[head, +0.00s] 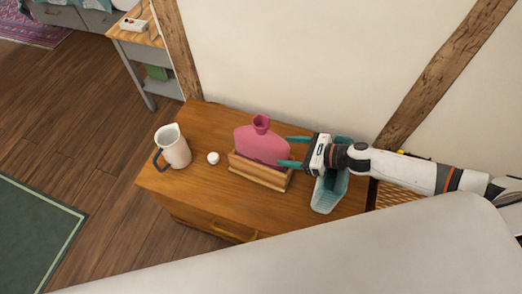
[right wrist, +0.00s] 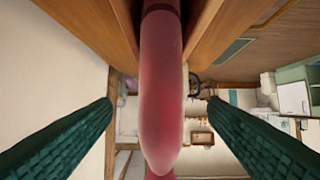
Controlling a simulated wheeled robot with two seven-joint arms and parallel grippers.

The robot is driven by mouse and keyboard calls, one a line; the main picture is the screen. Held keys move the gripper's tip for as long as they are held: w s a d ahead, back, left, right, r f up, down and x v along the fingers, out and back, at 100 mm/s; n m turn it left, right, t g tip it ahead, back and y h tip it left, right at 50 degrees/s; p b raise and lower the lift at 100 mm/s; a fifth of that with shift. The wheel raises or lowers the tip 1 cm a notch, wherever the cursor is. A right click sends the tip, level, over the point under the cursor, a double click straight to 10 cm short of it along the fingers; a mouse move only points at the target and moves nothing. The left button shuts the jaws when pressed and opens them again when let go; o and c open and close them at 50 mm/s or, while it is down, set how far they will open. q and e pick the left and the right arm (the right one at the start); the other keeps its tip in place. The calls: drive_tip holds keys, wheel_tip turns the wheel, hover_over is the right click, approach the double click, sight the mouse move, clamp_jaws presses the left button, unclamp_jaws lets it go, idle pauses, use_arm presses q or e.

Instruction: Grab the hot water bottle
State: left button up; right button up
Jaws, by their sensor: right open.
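The pink hot water bottle (head: 262,143) stands upright in a wooden holder (head: 258,172) on top of the wooden cabinet, its neck pointing up. My right gripper (head: 287,151) comes from the right, with its green fingertips at the bottle's right edge. In the right wrist view the bottle (right wrist: 161,90) runs down the middle between the two spread fingers (right wrist: 158,133), with a gap on each side. The gripper is open. I cannot tell whether a finger touches the bottle. My left gripper is not in view.
On the cabinet top (head: 205,194) stand a white jug (head: 173,147) and a small white round object (head: 213,158) to the left. The wall is close behind, with a timber beam (head: 440,75).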

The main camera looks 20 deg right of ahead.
sight(275, 150)
drive_tip(key=shift+w+a+f, duration=0.1)
drive_tip(key=shift+w+a, duration=0.1)
drive_tip(key=shift+a, duration=0.1)
drive_tip(key=x, duration=0.3)
drive_tip(key=shift+w+a, duration=0.15)
drive_tip(key=shift+a, duration=0.1)
drive_tip(key=shift+w+a+f, duration=0.2)
drive_tip(key=shift+a+f, duration=0.05)
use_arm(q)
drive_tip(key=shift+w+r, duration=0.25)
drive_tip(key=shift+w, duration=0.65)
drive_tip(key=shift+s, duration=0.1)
use_arm(e)
drive_tip(key=shift+c, duration=0.2)
drive_tip(key=c, duration=0.3)
clamp_jaws()
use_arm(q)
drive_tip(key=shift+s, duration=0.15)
use_arm(e)
drive_tip(key=shift+r, duration=0.15)
